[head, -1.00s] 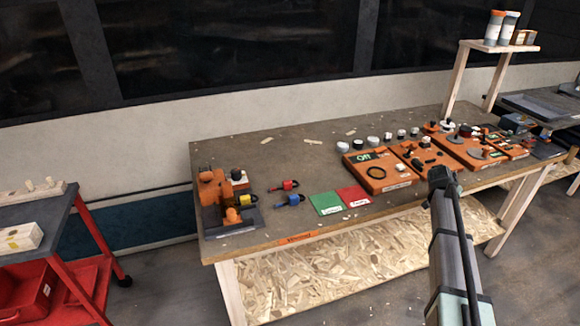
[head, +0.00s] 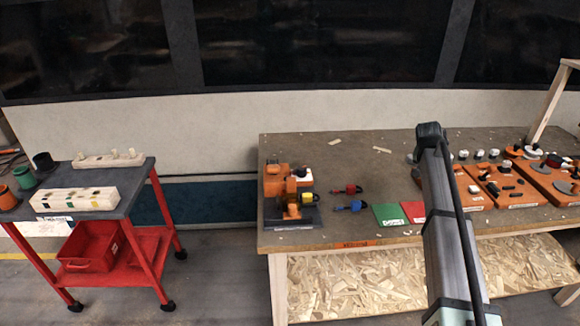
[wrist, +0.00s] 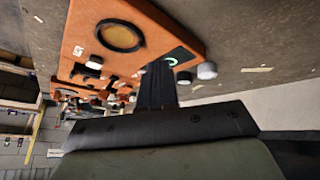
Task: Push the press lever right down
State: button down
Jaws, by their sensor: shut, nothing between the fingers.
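The orange press (head: 288,190) stands on a dark base at the left end of the workbench in the head view. It has several orange blocks and a white part on top. I cannot make out its lever clearly or tell how far down it is. My gripper (wrist: 157,80) shows in the wrist view as dark fingers closed together, with nothing held. They are in front of an orange panel with a black ring, well away from the press. In the head view my arm hides the gripper.
Red and blue padlocks (head: 349,189) and green and red cards (head: 389,216) lie right of the press. Orange panels (head: 505,186) with knobs fill the right side. A red trolley (head: 150,250) stands left, across a gap. Bare bench top lies behind the padlocks.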

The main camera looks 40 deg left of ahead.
jog(key=s+a+r+n+g+y, duration=0.1)
jog(key=s+a+r+n, duration=0.2)
jog(key=s+a, duration=0.6)
jog(key=s+a+r+n+g+y, duration=0.1)
jog(key=s+a+r+n+g, duration=0.15)
jog(key=s+a, duration=0.75)
jog(key=s+a+r+n+g, duration=0.1)
jog(key=s+a+r+n, duration=0.2)
jog(key=s+a, duration=0.5)
jog(key=s+a+r+n+g, duration=0.1)
jog(key=s+a+r+n, duration=0.2)
jog(key=s+a, duration=0.5)
jog(key=a+n, duration=0.1)
jog(key=a, duration=0.2)
jog(key=shift+a, duration=0.3)
jog(key=shift+f+n+g, duration=0.1)
jog(key=shift+n+g, duration=0.15)
